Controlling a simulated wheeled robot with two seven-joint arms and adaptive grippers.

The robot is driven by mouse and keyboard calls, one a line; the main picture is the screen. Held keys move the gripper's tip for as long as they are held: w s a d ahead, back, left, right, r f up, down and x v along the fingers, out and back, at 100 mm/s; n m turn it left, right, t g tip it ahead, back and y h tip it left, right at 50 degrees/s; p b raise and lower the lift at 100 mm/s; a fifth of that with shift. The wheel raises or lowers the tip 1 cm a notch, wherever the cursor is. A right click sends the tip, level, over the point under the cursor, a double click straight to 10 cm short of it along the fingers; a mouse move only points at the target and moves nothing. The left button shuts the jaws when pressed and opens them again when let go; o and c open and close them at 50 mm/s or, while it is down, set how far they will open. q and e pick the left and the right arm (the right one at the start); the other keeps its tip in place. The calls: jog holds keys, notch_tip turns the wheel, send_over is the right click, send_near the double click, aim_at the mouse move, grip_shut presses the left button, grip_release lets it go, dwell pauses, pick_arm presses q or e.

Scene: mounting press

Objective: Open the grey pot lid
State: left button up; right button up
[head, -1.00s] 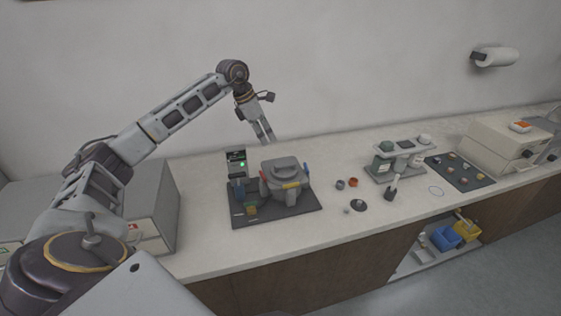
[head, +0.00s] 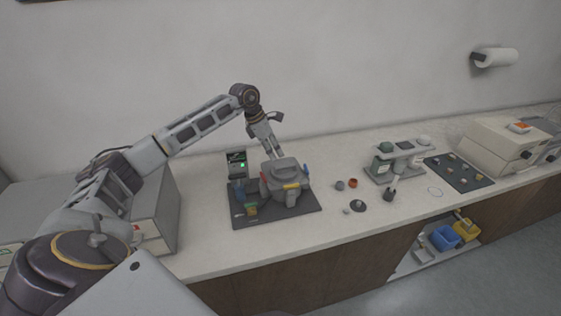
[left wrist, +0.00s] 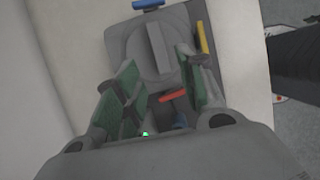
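The grey pot (head: 284,190) stands on a dark mat on the counter, with yellow, red and blue tabs around its side. Its grey lid (head: 287,163) is on top and has a raised bar handle, which shows in the left wrist view (left wrist: 159,48). My left gripper (head: 274,155) is just behind and above the lid, pointing down. In the left wrist view its two green-padded fingers (left wrist: 160,75) are apart, and the far end of the bar lies between and beyond their tips. Contact cannot be made out. My right gripper is not in view.
A small control box with a green light (head: 237,164) stands left of the pot on the dark mat (head: 268,216). Small cups, a rack (head: 400,160) and a sample tray (head: 462,178) are to the right. A wall is close behind.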

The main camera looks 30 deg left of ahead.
aim_at(283, 166)
pick_arm(q)
jog(key=shift+p+x, duration=0.55)
jog(key=shift+x, duration=3)
jog(key=shift+s, duration=0.1)
jog(key=shift+c, duration=0.3)
grip_shut()
